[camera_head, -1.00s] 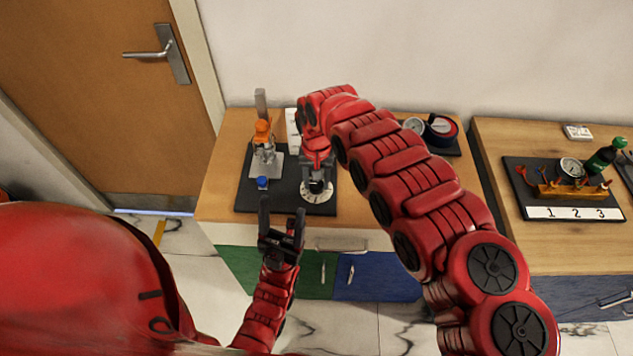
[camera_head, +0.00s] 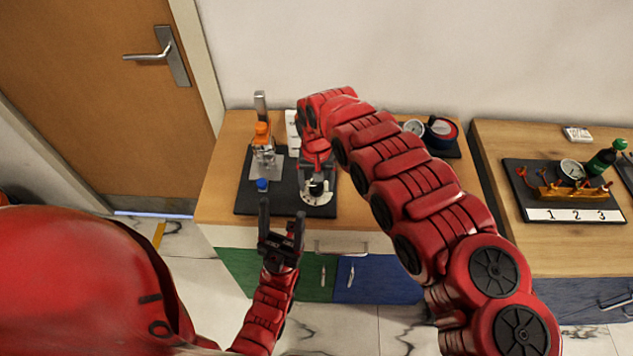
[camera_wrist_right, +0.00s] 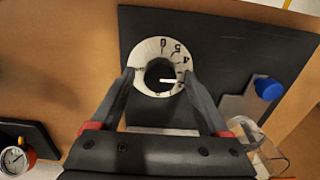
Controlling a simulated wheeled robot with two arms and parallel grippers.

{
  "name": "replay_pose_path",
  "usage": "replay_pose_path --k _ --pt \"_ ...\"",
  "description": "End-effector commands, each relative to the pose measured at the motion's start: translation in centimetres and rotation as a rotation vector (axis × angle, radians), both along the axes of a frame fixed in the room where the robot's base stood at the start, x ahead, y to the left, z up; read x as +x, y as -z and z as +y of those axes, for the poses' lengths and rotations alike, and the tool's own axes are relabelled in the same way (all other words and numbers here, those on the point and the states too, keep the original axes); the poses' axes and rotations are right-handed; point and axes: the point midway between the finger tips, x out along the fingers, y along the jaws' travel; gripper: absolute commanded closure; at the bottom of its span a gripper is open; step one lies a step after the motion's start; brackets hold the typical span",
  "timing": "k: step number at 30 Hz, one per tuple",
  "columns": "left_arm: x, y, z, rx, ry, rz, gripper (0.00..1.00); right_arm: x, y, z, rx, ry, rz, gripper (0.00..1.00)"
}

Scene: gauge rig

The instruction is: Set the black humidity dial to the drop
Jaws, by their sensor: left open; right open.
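The black dial knob (camera_wrist_right: 156,72) has a white pointer and sits in a white ring scale (camera_wrist_right: 150,48) with black numbers. In the right wrist view the pointer points to the right, near a fingertip; I cannot make out a drop mark. In the head view the white scale (camera_head: 318,199) lies on a black board (camera_head: 285,205). My right gripper (camera_wrist_right: 159,78) is open, its fingers on either side of the knob; I cannot tell whether they touch it. It also shows above the dial in the head view (camera_head: 316,185). My left gripper (camera_head: 282,220) is open and empty in front of the board.
A blue cap (camera_head: 262,185) and an orange-topped device (camera_head: 262,136) stand left of the dial. A round gauge (camera_head: 414,127) lies behind my right arm. The right table holds another board with a gauge (camera_head: 572,169) and a green bottle (camera_head: 602,159).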

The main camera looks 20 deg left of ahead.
Motion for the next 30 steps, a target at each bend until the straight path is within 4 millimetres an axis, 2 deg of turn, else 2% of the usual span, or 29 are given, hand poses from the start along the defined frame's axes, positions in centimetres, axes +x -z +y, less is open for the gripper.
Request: replay_pose_path --k 4,8,14,19,24,30 --pt "0.0 0.2 0.0 0.0 0.0 0.0 0.36 0.1 -0.4 0.0 0.001 0.0 -0.002 0.21" --pt "0.0 0.6 0.0 0.0 0.0 0.0 0.36 0.1 -1.7 0.0 0.002 0.0 -0.003 0.21" --pt "0.0 1.7 0.0 0.0 0.0 0.0 0.36 0.2 -5.2 0.0 0.0 0.001 -0.006 0.21" --pt "0.0 2.2 0.0 0.0 0.0 0.0 0.36 0.2 -9.0 -0.1 0.001 0.001 -0.006 0.21" --pt "0.0 2.2 0.0 0.0 0.0 0.0 0.36 0.2 -11.8 0.1 0.006 -0.001 -0.007 0.21" --pt "0.0 3.2 0.0 0.0 0.0 0.0 0.36 0.1 -14.9 0.2 0.004 -0.001 -0.004 0.21"
